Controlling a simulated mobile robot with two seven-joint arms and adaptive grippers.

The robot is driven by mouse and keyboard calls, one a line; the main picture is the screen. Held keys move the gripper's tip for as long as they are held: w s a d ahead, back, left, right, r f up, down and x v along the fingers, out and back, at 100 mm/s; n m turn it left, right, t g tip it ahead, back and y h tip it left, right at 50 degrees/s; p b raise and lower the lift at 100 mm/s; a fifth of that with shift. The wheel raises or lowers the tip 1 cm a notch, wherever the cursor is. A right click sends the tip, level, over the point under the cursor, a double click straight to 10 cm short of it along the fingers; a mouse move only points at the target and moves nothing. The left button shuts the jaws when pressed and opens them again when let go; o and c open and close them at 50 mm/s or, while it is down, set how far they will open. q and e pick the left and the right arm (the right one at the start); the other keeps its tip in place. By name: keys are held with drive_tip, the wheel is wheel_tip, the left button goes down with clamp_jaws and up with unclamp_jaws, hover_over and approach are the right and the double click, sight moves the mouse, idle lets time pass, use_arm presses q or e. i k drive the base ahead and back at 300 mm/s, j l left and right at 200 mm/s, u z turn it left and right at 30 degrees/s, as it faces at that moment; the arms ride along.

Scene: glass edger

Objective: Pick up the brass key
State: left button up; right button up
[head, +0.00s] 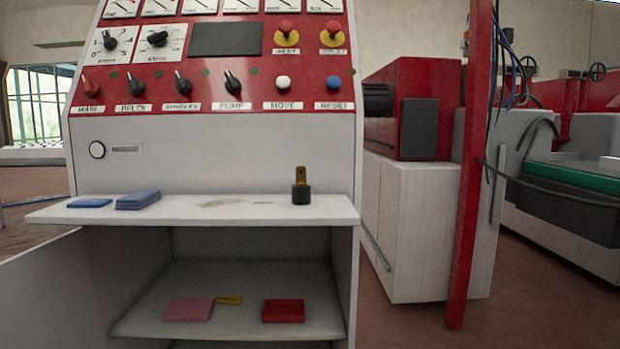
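An upright piece with a flat brass-coloured top and a black round lower part stands on the right side of the white ledge; its brass part (301,175) looks like the brass key, and the black part (301,195) sits under it. I cannot tell whether the black part is the key's own head or a separate holder. Neither of my grippers shows in the head view.
Blue pads (138,200) lie at the left of the white ledge (225,212). The lower shelf (235,325) holds a pink block (188,310), a small yellow item (229,299) and a red block (283,311). The control panel (215,75) rises behind the ledge. A red post (470,180) stands right.

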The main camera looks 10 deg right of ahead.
sight(300, 172)
drive_tip(key=i+l, duration=0.9)
drive_tip(key=l, duration=0.1)
